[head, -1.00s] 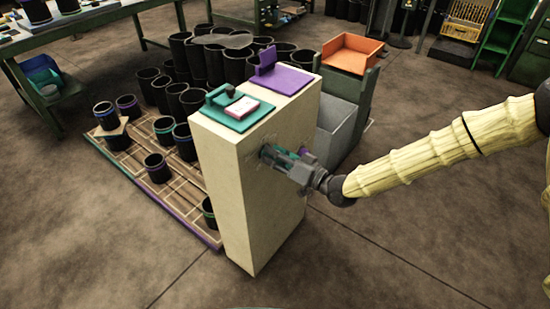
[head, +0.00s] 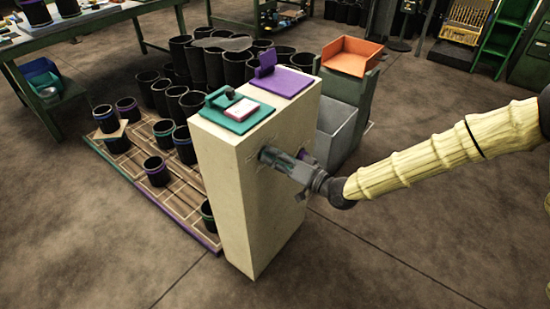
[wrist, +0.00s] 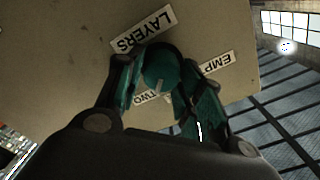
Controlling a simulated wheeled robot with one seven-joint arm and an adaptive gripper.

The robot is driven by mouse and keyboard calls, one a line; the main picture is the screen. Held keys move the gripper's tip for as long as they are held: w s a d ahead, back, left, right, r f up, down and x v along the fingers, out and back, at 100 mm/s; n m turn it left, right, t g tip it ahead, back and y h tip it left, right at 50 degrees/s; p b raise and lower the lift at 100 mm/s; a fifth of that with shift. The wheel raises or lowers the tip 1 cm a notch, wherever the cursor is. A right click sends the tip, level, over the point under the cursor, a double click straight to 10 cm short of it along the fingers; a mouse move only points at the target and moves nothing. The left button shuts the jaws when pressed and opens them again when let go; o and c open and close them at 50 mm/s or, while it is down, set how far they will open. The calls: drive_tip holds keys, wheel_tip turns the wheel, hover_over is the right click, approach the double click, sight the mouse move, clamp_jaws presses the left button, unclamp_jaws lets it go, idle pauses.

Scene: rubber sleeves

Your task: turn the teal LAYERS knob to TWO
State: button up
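The teal LAYERS knob (wrist: 160,66) is on the pale face of the box-shaped post (head: 235,190). In the wrist view the LAYERS label (wrist: 144,29) is above the knob, the TWO label (wrist: 146,98) just below it, and a label starting EMP (wrist: 216,62) to the right. A pale mark on the knob's lower edge appears to point down near TWO; its exact line is hard to tell. My gripper (wrist: 160,82) has a teal-padded finger on each side of the knob and appears shut on it. In the head view my gripper (head: 275,160) hides the knob.
On the post's top are a teal plate (head: 225,112) and a purple plate (head: 290,82). A grey bin (head: 335,135) and an orange tray (head: 352,55) stand behind it. Black sleeves stand on a pallet (head: 180,200) at left. The floor in front is clear.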

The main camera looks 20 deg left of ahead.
drive_tip(key=shift+o, duration=1.4)
drive_tip(key=v, duration=1.2)
drive_tip(key=s+d+f+m+g+h+p, duration=0.1)
drive_tip(key=s+d+f+m+h+p, duration=0.15)
drive_tip(key=s+d+f+h, duration=0.4)
drive_tip(key=s+d+f+m+g+h+p, duration=0.1)
drive_tip(key=s+d+f+m+h+p, duration=0.2)
drive_tip(key=s+f, duration=0.7)
drive_tip(key=s+d+f+g+h+p, duration=0.1)
drive_tip(key=s+d+f+g+h, duration=0.1)
drive_tip(key=s+d, duration=0.6)
drive_tip(key=s+d+f+g+h+p, duration=0.2)
drive_tip(key=s+d+h, duration=0.3)
drive_tip(key=d, duration=0.8)
drive_tip(key=s+f, duration=0.1)
drive_tip(key=s, duration=0.2)
